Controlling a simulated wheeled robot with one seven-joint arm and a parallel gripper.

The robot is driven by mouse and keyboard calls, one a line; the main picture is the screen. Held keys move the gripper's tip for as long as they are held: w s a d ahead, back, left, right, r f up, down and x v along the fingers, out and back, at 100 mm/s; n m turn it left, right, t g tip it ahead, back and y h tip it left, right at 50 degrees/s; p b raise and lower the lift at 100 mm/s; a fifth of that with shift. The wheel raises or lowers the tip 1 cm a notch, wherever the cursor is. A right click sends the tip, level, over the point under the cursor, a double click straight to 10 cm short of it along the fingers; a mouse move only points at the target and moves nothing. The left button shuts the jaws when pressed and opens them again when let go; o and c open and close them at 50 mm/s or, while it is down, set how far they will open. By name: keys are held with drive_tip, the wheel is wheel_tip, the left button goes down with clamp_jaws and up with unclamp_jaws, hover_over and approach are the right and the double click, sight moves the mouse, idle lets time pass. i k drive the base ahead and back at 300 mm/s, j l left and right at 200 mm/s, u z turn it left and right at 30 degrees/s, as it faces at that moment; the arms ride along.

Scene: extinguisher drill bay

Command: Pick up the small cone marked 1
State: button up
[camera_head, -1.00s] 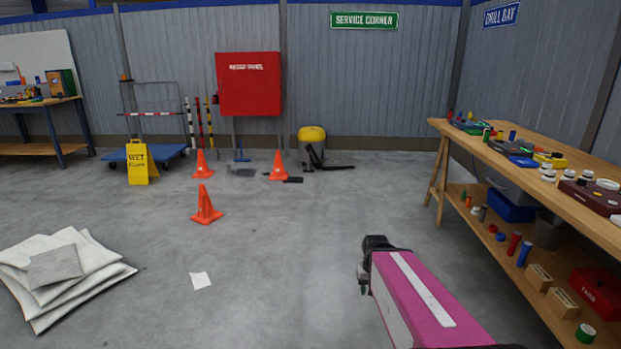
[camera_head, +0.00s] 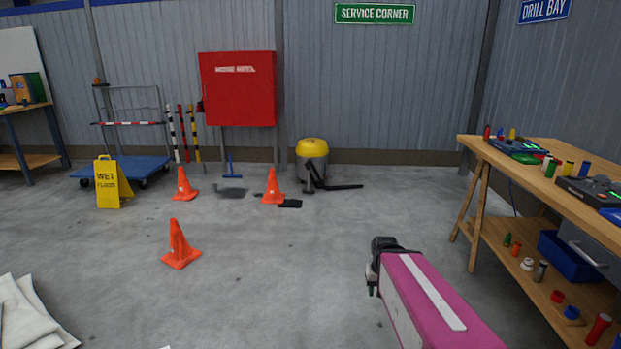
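Three small orange cones stand upright on the grey floor. The nearest cone (camera_head: 179,246) is left of centre. Behind it are a left cone (camera_head: 183,186) and a right cone (camera_head: 273,188), the latter beside a dark flat patch. Any marks on them are too small to read, so I cannot tell which is marked 1. My gripper (camera_head: 372,279) is at the lower right of centre, at the end of my pink arm. It is apart from all the cones, and its fingers are too small and dark to judge.
A yellow wet floor sign (camera_head: 108,184) and blue trolley (camera_head: 130,168) stand at left. A yellow-topped vacuum (camera_head: 312,160) with its hose is behind the right cone. A wooden workbench (camera_head: 590,200) lines the right. White sheets (camera_head: 28,318) lie lower left. The middle floor is clear.

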sight(273, 195)
drive_tip(key=i+u, duration=0.2)
drive_tip(key=i, duration=0.4)
drive_tip(key=i+u, duration=0.2)
drive_tip(key=i, duration=0.4)
drive_tip(key=i+l+u, duration=0.2)
drive_tip(key=i, duration=0.4)
drive_tip(key=i+j, duration=0.1)
drive_tip(key=i, duration=0.5)
drive_tip(key=i+j+z, duration=0.15)
drive_tip(key=i, duration=0.5)
drive_tip(key=i+j, duration=0.15)
drive_tip(key=i, duration=0.45)
drive_tip(key=i+j+z, duration=0.25)
drive_tip(key=i+z, duration=0.2)
drive_tip(key=i+j+z, duration=0.5)
drive_tip(key=i, duration=0.15)
